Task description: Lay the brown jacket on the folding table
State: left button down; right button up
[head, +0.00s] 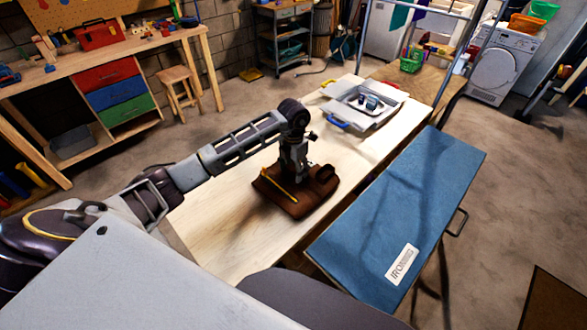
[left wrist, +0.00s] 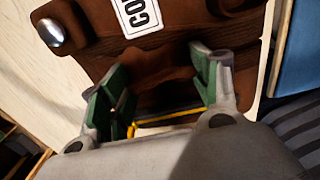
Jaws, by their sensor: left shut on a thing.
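The brown jacket (head: 301,196) is a folded bundle at the middle of the pale wood-topped table (head: 233,233), which I take to be the folding table. It looks to rest on the top or be just above it; I cannot tell which. My left gripper (head: 297,181) points down at the jacket and is shut on part of it. In the left wrist view the green-padded fingers (left wrist: 160,95) stand apart with brown cloth (left wrist: 165,62) between and beyond them. A white label and a metal button show on the jacket. My right gripper is not in view.
A blue ironing board (head: 400,210) stands close along the table's right side. A workbench (head: 185,38) with coloured drawers and a wooden stool (head: 180,88) are at the back left. The table's near part is clear.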

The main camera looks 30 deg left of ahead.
pick_arm(q)
jog(key=shift+f, duration=0.15)
jog(key=shift+f, duration=0.1)
jog(key=c, duration=0.7)
grip_release()
jog(key=shift+f, duration=0.1)
jog(key=shift+c, duration=0.2)
jog(key=o, duration=0.4)
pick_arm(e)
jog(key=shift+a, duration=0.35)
pick_arm(q)
jog(key=shift+r, duration=0.2)
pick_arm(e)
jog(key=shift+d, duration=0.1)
